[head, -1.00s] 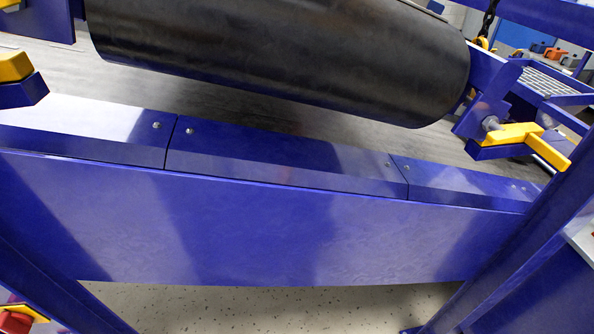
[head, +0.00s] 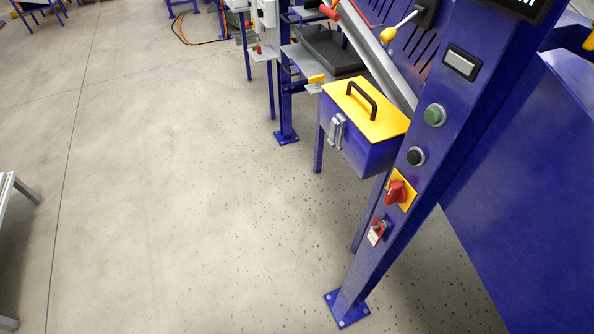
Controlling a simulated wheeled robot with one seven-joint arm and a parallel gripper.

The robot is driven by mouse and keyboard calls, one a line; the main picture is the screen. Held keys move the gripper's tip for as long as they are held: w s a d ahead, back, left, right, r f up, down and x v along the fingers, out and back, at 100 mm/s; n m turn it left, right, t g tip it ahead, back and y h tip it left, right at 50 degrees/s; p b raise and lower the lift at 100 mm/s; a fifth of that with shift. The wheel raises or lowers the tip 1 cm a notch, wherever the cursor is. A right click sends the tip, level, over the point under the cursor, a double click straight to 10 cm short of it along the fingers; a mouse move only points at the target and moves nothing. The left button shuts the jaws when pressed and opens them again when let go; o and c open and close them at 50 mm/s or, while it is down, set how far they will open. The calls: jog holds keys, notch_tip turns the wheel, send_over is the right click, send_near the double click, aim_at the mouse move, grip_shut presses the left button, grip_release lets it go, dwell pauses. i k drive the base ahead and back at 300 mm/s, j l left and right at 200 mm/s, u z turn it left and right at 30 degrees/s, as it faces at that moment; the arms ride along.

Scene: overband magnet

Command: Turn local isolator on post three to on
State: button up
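In the head view, a red rotary isolator knob (head: 397,192) on a yellow plate (head: 406,186) sits on the front face of a blue post (head: 365,262). No post number can be read, so I cannot tell if this is post three. The knob's on and off marks are too small to read. A red padlock with a white label (head: 377,232) hangs just below the plate. Above the knob are a black button (head: 416,156) and a green button (head: 435,115). My gripper does not show.
A blue box with a yellow lid and black handle (head: 378,114) stands left of the post. A large blue panel (head: 530,190) fills the right side. A grey metal frame (head: 8,190) is at the left edge. The speckled floor between (head: 180,190) is clear.

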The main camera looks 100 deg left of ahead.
aim_at(396, 192)
jog(key=u, duration=2.3)
jog(key=i+j, duration=0.1)
jog(key=j, duration=0.2)
jog(key=i+j, duration=0.1)
jog(key=j, duration=0.15)
jog(key=i+j+z, duration=0.25)
jog(key=j, duration=0.2)
jog(key=j+z, duration=0.25)
jog(key=j, duration=0.25)
jog(key=j+z, duration=0.2)
jog(key=j, duration=0.3)
jog(key=z, duration=0.6)
jog(key=k+z, duration=0.25)
jog(key=k+l+z, duration=0.15)
jog(key=k+z, duration=0.15)
jog(key=k, duration=0.1)
